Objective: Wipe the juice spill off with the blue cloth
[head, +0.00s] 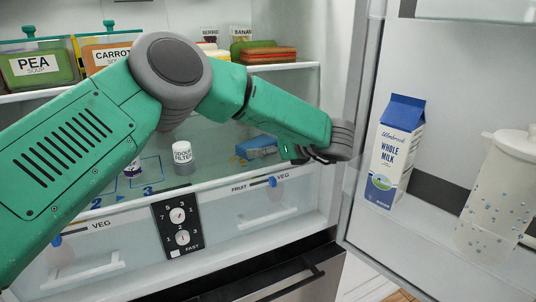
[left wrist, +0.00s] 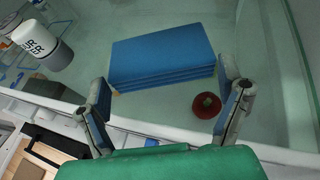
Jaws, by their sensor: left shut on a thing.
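The blue cloth (head: 257,146) is a folded, layered block on the glass shelf of the fridge. In the left wrist view the cloth (left wrist: 162,55) lies between the two fingers of my left gripper (left wrist: 160,80), with a fingertip at each end. In the head view my left gripper (head: 297,153) is at the cloth's right end, low over the shelf. It is shut on the cloth. Small orange patches (head: 236,158), perhaps the juice spill, show at the cloth's left edge; the cloth may hide more. My right gripper is not in view.
A white odour filter jar (head: 182,158) stands left of the cloth. A dark red round thing (left wrist: 206,105) lies near the right finger. The open door holds a milk carton (head: 396,150) and a jug (head: 494,200).

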